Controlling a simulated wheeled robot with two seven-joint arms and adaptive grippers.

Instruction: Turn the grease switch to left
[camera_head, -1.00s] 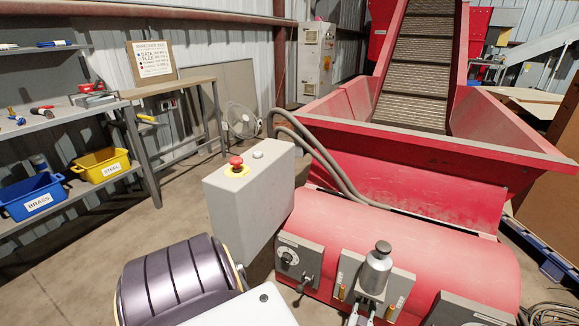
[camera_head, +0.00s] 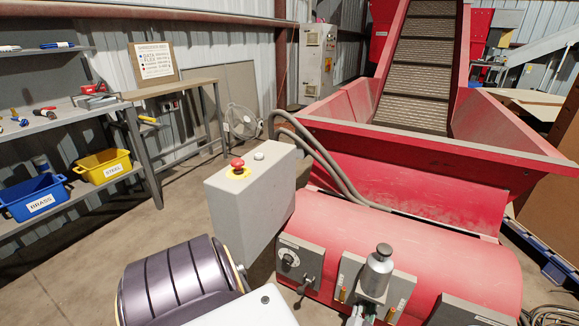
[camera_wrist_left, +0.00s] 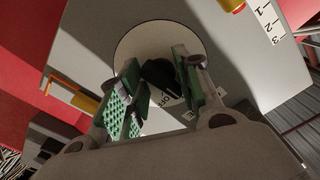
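The grease switch is a black knob (camera_wrist_left: 160,75) on a round pale plate (camera_wrist_left: 190,32) with an OFF label, seen in the left wrist view. In the head view its face is hidden; a grey panel (camera_head: 350,268) with a metal cylinder (camera_head: 377,270) stands on the red cover there. My left gripper (camera_wrist_left: 162,80) has its green-padded fingers apart, one on each side of the knob. I cannot tell whether they touch it. In the head view only a bit of this gripper shows at the bottom edge. My right gripper is not in view.
Left of that panel is another grey panel (camera_head: 299,262) with a dial and lever. A grey box (camera_head: 250,205) with a red button (camera_head: 237,163) stands further left. The red hopper (camera_head: 420,145) rises behind.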

